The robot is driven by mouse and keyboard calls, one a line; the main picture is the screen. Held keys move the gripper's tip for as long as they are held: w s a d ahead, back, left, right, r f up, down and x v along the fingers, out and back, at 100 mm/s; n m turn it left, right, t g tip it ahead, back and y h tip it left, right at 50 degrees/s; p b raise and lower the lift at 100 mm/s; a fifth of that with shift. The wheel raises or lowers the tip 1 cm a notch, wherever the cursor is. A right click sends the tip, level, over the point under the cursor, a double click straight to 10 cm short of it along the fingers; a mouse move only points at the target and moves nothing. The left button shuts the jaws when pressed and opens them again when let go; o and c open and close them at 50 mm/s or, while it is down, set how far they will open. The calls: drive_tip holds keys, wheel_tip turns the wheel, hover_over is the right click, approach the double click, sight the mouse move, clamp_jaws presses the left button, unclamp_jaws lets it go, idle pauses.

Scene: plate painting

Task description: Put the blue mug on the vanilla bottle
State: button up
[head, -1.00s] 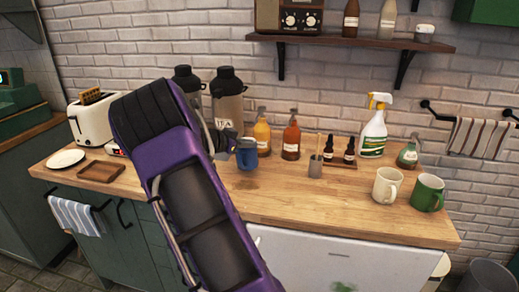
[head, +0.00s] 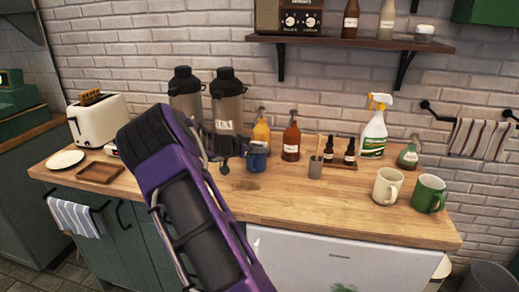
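The blue mug (head: 258,160) is at my gripper (head: 246,150), over the middle of the counter and in front of the yellow bottle. The gripper appears closed on its left side or rim; my arm and the small size hide the exact contact. A dark patch lies on the wood below, and the mug seems a little above the counter. No label reading vanilla is legible. Two small dark dropper bottles (head: 328,148) (head: 349,151) with pale labels stand side by side on a small wooden tray (head: 345,165), to the right of the mug.
An orange-red pump bottle (head: 291,142) and a grey cup with sticks (head: 315,168) stand between mug and dropper bottles. Behind are two tall flasks (head: 227,105); at right, a spray bottle (head: 373,135), cream mug (head: 387,186) and green mug (head: 428,193). The front-middle counter is clear.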

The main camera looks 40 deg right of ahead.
drive_tip(key=shift+o, duration=0.7)
drive_tip(key=v, duration=1.2)
drive_tip(key=shift+p, duration=0.4)
